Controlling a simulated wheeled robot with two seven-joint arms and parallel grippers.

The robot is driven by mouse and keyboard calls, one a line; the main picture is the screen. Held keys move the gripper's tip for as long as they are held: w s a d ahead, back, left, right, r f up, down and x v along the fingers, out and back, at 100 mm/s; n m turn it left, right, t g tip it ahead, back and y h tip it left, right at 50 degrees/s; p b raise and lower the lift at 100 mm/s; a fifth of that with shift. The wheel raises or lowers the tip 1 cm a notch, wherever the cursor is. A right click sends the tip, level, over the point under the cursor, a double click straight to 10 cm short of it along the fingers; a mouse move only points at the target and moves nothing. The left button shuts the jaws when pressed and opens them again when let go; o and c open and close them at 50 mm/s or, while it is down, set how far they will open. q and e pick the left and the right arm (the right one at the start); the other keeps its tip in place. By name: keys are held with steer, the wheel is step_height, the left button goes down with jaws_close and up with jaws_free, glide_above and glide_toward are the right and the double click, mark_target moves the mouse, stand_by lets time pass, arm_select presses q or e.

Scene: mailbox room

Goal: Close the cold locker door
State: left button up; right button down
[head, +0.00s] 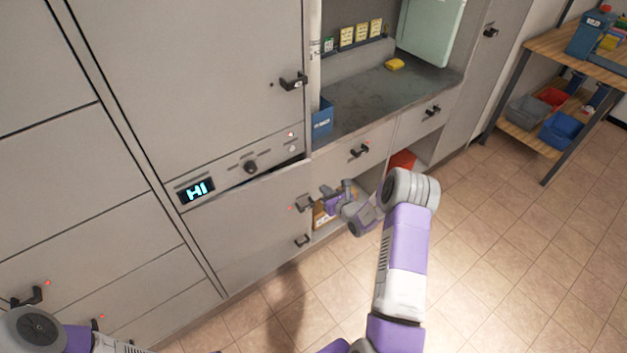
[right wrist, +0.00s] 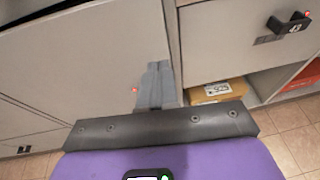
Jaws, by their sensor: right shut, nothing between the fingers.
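The lower grey door (head: 250,230) sits under a control panel with a lit display (head: 197,190). A dark gap shows along its top edge, so it looks slightly ajar. I cannot tell for sure that it is the cold locker door. It has a dark handle (head: 304,203) near its right edge. My left gripper is out of view; only part of that arm shows at lower left.
The upper door (head: 190,80) looks closed. Right of the lower door is an open shelf with a cardboard box (right wrist: 218,92) under drawers (head: 350,150). A worktop (head: 400,95) lies above. A wooden rack (head: 575,60) stands at far right. The tiled floor in front is clear.

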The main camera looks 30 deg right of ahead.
mark_target(309, 174)
steer(key=x, duration=0.2)
steer(key=b+x, duration=0.1)
steer(key=x, duration=0.4)
steer(key=shift+w+r+b, duration=0.2)
steer(key=shift+r+b, duration=0.1)
steer(key=shift+w, duration=0.55)
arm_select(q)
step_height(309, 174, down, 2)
